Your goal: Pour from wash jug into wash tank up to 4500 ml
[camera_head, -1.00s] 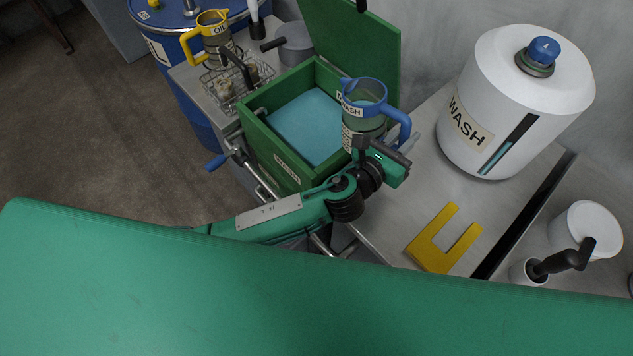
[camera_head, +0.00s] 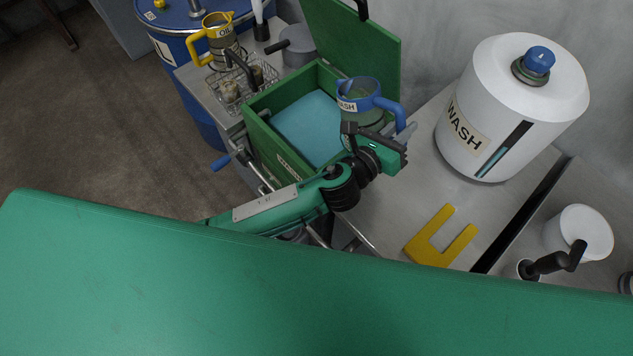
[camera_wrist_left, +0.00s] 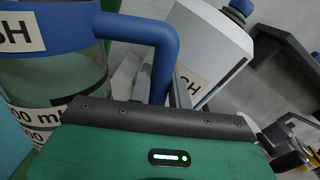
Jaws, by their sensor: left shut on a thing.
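The clear wash jug (camera_head: 360,104) has a blue rim, a blue handle and a WASH label. It is above the right side of an open green box (camera_head: 262,150), whose front label I cannot read fully. Flat blue liquid (camera_head: 309,122) shows inside that box. My left gripper (camera_head: 388,140) is shut on the jug's handle and partly hides the jug's lower body. In the left wrist view the jug (camera_wrist_left: 60,75) shows ml marks, and its handle (camera_wrist_left: 160,45) is at the jaws. I see no pouring stream. A white tank (camera_head: 500,115) labelled WASH stands right, with blue in its sight slot. My right gripper is out of view.
The green lid (camera_head: 355,50) stands open behind the box. A yellow OIL jug (camera_head: 217,40), a wire basket (camera_head: 240,82) and a blue drum (camera_head: 180,20) are at the back left. A yellow U-shaped plate (camera_head: 440,240) lies on the bench. Bench between box and white tank is clear.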

